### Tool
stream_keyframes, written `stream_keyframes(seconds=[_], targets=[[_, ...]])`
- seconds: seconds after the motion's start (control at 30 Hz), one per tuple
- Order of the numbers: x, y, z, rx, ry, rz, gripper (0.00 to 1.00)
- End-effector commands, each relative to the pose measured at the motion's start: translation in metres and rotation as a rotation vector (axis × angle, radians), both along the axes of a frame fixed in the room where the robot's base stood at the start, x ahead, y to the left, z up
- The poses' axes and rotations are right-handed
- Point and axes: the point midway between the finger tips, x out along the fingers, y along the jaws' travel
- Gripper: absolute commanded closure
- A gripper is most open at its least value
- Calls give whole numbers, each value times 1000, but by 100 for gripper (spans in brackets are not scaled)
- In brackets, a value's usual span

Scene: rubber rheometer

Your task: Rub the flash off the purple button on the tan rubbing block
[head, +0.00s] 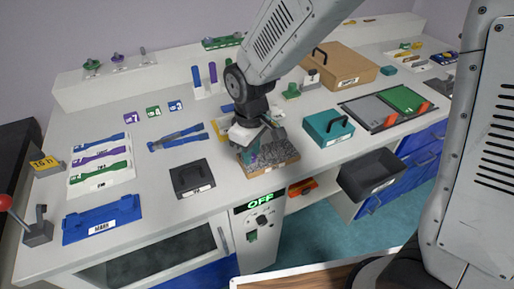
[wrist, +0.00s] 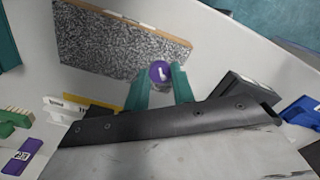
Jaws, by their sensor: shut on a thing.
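The rubbing block (head: 282,161) is a tan slab with a speckled dark grey top, near the front edge of the bench below my gripper. In the wrist view the block (wrist: 115,42) fills the upper left. The purple button (wrist: 160,70) is round with a white mark on its face. My gripper (wrist: 162,88) is shut on it, with a teal finger on each side. The button lies at the block's near edge in that view; I cannot tell whether it touches the grit. In the head view my gripper (head: 254,148) is over the block's left part. Any flash is too small to make out.
A dark grey lidded box (head: 191,178) stands left of the block and a teal box (head: 327,127) right of it. A dark open bin (head: 371,178) sits at the front right. Blue tongs (head: 176,137) lie on the bench at left. An OFF display (head: 260,203) is below the block.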

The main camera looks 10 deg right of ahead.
Motion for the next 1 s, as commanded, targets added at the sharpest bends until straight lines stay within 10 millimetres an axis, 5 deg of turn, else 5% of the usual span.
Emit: stream_keyframes(seconds=[1.0], targets=[[17, -66, 2, -1, 3, -2, 97]])
